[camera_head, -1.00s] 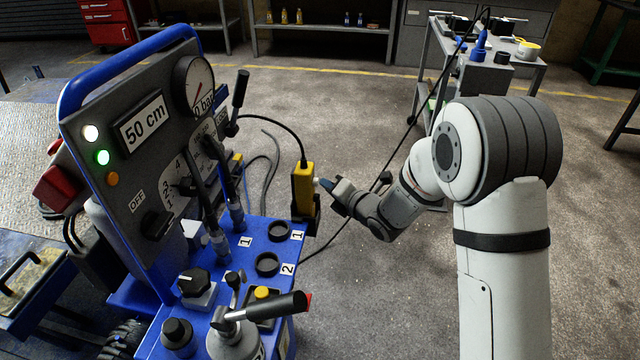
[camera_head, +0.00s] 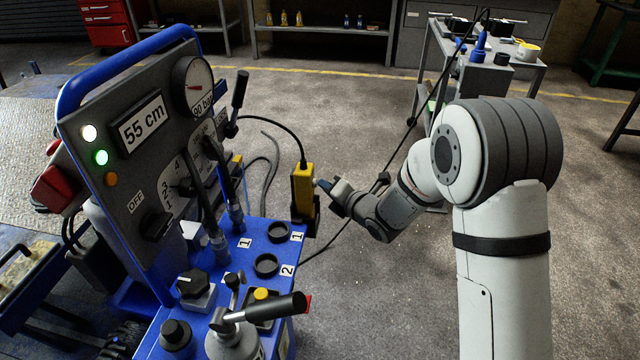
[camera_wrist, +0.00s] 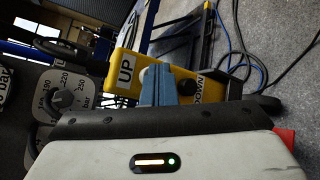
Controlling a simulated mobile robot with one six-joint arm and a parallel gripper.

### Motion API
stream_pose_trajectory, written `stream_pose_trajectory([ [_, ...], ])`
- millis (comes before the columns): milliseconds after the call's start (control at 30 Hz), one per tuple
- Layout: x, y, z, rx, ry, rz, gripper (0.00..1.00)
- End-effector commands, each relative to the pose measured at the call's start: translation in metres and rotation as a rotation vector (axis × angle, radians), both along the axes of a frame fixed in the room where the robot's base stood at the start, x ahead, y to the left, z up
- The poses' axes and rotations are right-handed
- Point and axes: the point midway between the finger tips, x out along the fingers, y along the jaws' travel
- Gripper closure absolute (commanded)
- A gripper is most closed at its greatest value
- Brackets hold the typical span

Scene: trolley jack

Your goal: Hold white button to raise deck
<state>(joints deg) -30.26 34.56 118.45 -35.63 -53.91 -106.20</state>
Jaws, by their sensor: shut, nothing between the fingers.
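A yellow hand control (camera_head: 303,190) hangs on a black cable at the right side of the blue jack console. In the wrist view the yellow control (camera_wrist: 128,62) shows an UP label and a DOWN label, with a black button (camera_wrist: 187,87) on the DOWN side. My gripper (camera_head: 322,185) is shut, with its blue fingertips (camera_wrist: 160,82) against the control's face beside the UP label. The console display (camera_head: 143,123) reads 55 cm. The textured metal deck (camera_head: 35,125) shows at the left.
The blue console (camera_head: 225,290) carries knobs, levers and a round gauge (camera_head: 194,85). White and green lamps (camera_head: 100,157) are lit on its panel. A grey trolley (camera_head: 490,70) stands behind my arm.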

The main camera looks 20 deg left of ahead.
Motion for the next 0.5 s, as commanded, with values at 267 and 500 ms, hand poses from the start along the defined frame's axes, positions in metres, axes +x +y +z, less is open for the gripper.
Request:
stream_pose_trajectory([
  [267, -0.0003, 0.0003, -0.0001, 0.0, -0.001, 0.002, 1.0],
  [500, 0.0022, -0.0088, -0.0008, 0.001, -0.002, 0.0, 1.0],
])
